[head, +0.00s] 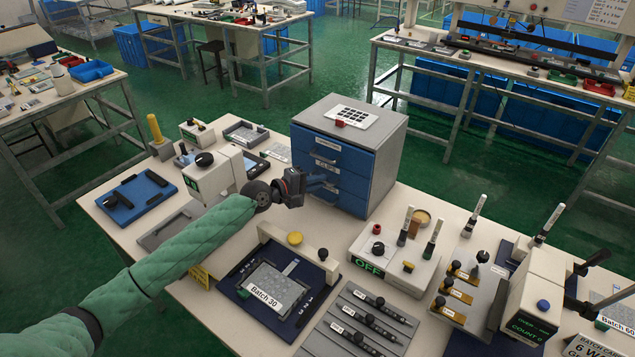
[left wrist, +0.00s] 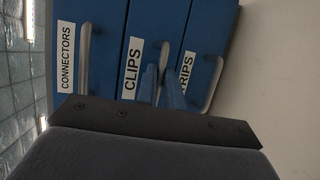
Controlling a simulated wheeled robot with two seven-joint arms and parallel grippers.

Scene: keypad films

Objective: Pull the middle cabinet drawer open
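The blue-fronted cabinet (head: 385,150) stands on the table with its drawers stacked. The middle drawer (left wrist: 143,35), labelled CLIPS, is flush with the drawers above and below. My left gripper (head: 328,182) reaches its front from the left. In the left wrist view the fingers (left wrist: 162,88) are close together at the middle drawer's handle (left wrist: 164,48), one on each side. They look shut on it; the fingers hide much of the handle. My right gripper is not in view.
The CONNECTORS drawer (left wrist: 66,50) and the STRIPS drawer (left wrist: 205,45) are shut beside it. A white card and a red piece (head: 341,123) lie on the cabinet top. A dark-blue fixture (head: 230,290) and a white OFF box (head: 390,258) stand in front.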

